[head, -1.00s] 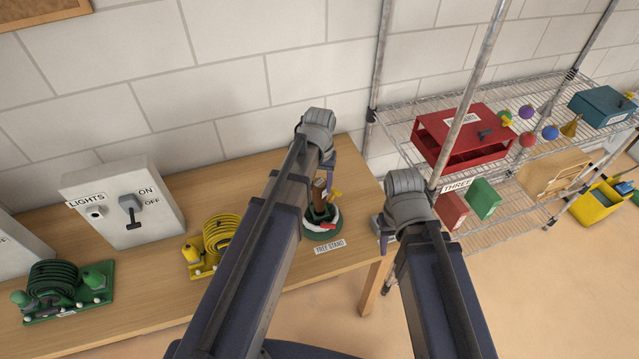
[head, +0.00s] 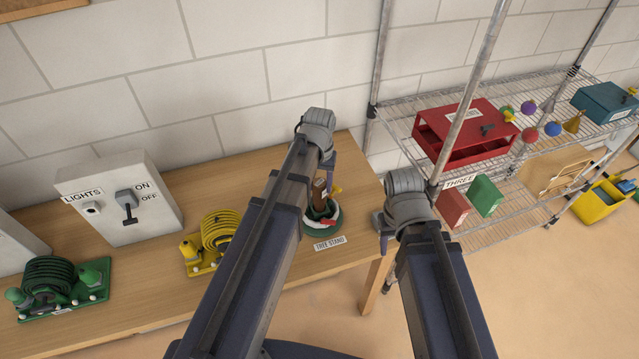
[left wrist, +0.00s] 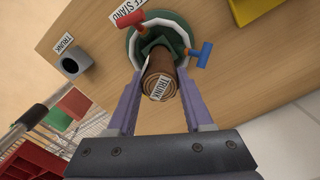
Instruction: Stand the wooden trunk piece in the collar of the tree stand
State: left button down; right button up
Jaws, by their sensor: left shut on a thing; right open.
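The brown wooden trunk piece (left wrist: 161,72) is between the fingers of my left gripper (left wrist: 161,84), which is shut on it. Its labelled end faces the wrist camera. The other end points down at the green tree stand (left wrist: 183,31), which has a white ring and red, blue and yellow screws. The trunk (head: 319,189) looks roughly upright over the stand (head: 310,222) in the head view. How deep it sits in the collar is hidden. My left gripper (head: 327,178) is partly hidden by its arm. My right gripper (head: 383,236) is open, beyond the table's right edge, mostly hidden.
A grey cup-like holder (left wrist: 72,65) labelled TRUNK stands on the table. A yellow hose reel (head: 215,240), a green hose reel (head: 55,283) and a lights switch box (head: 120,198) stand to the left. A wire shelf (head: 470,165) with a red box (head: 465,132) is to the right.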

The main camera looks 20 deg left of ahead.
pick_arm(q)
jog(key=shift+f+b, duration=1.5)
jog(key=shift+f, duration=0.1)
jog(key=shift+c, duration=1.1)
grip_release()
jog(key=shift+r, duration=0.1)
notch_tip(320, 180, up, 8)
jog(key=p, duration=0.8)
jog(key=s+d+f+m+y+b, duration=0.1)
jog(key=s+d+m, duration=0.3)
jog(key=s+d, duration=0.6)
jog(key=s, duration=0.4)
jog(key=shift+s+d+f+m+b, duration=0.2)
jog(key=shift+d+f+m+b, duration=0.05)
jog(key=shift+f+m+b, duration=0.1)
